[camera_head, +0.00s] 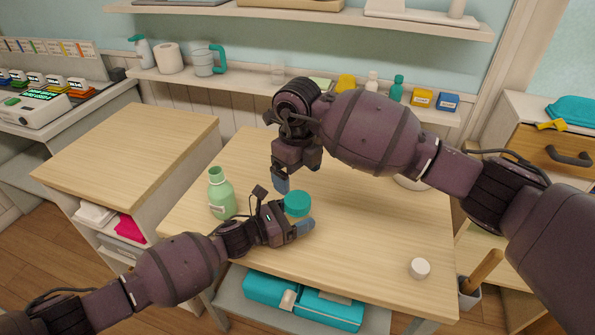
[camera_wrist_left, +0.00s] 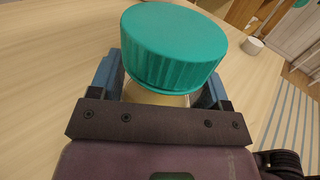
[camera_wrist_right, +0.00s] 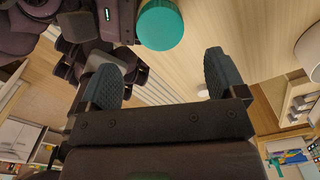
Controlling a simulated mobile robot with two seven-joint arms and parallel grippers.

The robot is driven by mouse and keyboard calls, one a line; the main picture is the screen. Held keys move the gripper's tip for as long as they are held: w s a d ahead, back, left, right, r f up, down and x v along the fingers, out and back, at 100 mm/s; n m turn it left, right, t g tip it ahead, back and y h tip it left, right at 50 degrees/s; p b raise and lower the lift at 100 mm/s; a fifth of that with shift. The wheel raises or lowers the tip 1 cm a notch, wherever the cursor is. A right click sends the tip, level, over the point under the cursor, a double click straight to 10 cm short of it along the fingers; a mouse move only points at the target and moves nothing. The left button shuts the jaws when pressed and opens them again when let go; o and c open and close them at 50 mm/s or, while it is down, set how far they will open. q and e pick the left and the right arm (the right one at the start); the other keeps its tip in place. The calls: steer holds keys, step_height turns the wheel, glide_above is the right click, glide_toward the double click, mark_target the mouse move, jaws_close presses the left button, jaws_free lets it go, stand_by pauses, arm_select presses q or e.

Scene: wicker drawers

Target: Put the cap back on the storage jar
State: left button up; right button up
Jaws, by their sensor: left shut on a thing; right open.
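The storage jar (camera_wrist_left: 158,97) has a pale body, mostly hidden between the fingers of my left gripper (camera_head: 293,222). In the left wrist view that gripper (camera_wrist_left: 160,92) is shut around the jar below its top. A round teal cap (camera_head: 297,203) sits on top of the jar; it also fills the upper middle of the left wrist view (camera_wrist_left: 173,50). I cannot tell whether it is fully seated. My right gripper (camera_head: 281,181) is open and empty, above and beside the cap. The right wrist view shows its parted fingers (camera_wrist_right: 165,82) with the cap (camera_wrist_right: 160,25) beyond them.
A green bottle (camera_head: 221,195) stands on the table left of the jar. A small white round object (camera_head: 419,268) is near the table's front right. A pale round thing (camera_head: 411,184) is partly hidden behind my right arm. The table's front right (camera_head: 360,260) is mostly clear.

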mark_target(298, 199)
steer(key=shift+n, duration=0.3)
steer(key=shift+f, duration=0.1)
steer(key=shift+f, duration=3.95)
steer(key=c, duration=1)
steer(key=o, duration=1.1)
steer(key=shift+c, duration=0.2)
steer(key=shift+r, duration=0.1)
